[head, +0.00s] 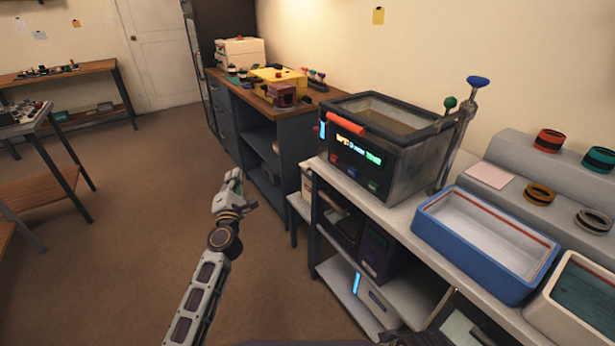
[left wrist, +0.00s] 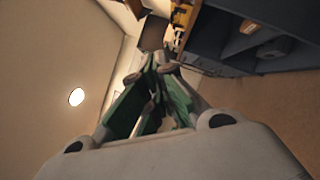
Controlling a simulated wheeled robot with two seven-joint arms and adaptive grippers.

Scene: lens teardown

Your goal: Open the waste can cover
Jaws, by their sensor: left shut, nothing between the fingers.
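I cannot make out a waste can or its cover in either view. My left gripper (head: 234,184) is in the middle of the head view, over the brown floor and left of the workbench. It is shut, with nothing between its fingers. In the left wrist view its green-padded fingers (left wrist: 156,66) come together at the tips.
A grey bench (head: 392,222) on the right bears a dark-framed tank (head: 410,168), a blue tray (head: 450,250) and a white bin (head: 548,318). Behind it stands a wood-topped cabinet (head: 233,125). Tables stand at the left. The floor (head: 140,215) between is clear.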

